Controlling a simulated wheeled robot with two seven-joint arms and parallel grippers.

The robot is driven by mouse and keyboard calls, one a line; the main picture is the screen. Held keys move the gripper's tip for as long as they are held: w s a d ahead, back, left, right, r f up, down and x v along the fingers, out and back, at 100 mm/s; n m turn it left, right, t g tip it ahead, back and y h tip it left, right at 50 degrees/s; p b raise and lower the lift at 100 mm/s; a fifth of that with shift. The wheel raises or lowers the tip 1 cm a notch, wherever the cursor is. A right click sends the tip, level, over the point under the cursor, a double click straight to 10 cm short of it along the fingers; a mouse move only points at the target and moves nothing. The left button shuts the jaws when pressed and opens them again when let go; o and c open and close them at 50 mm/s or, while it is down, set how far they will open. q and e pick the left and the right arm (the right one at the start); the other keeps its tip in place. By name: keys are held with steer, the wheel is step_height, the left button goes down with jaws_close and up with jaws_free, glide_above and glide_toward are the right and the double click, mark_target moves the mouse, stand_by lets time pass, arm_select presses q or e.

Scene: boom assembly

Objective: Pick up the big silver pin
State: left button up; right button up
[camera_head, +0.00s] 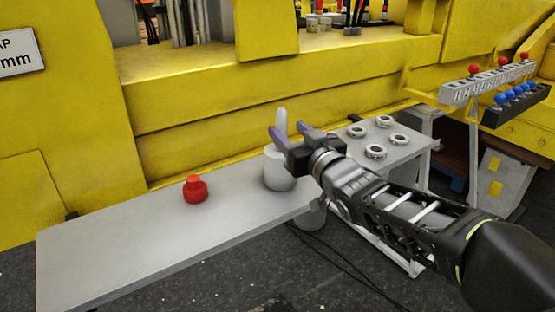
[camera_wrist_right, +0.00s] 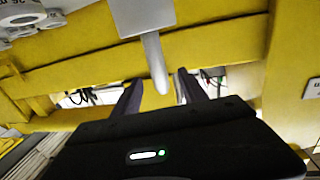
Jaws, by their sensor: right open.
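The big silver pin (camera_head: 278,170) stands upright on the grey bench, with a thick pale base and a narrower shaft on top. My right gripper (camera_head: 289,138) is open at the shaft, and its fingers partly hide the pin. In the right wrist view the pin's shaft (camera_wrist_right: 153,55) points down from its wide base and ends between the two open fingers (camera_wrist_right: 158,92). I cannot tell whether a finger touches it. My left gripper is not in view.
A red part (camera_head: 195,189) stands on the grey bench (camera_head: 120,248) left of the pin. Several silver rings (camera_head: 375,151) lie on a grey table at right. The yellow machine (camera_head: 200,140) rises close behind. Racks with red and blue knobs (camera_head: 515,99) are at far right.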

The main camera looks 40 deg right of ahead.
mark_target(283, 125)
steer(key=shift+s, duration=0.1)
steer(key=shift+w+d, duration=0.15)
steer(key=shift+w, duration=0.55)
steer(key=shift+w+d, duration=0.1)
steer(key=shift+w, duration=0.6)
steer(key=shift+w+r+p, duration=0.1)
steer(key=shift+w+p, duration=0.2)
steer(key=shift+w, duration=0.05)
steer(key=w, duration=0.2)
steer(key=w+d+p, duration=0.1)
steer(key=w, duration=0.1)
steer(key=shift+w, duration=0.2)
steer(key=shift+c, duration=0.4)
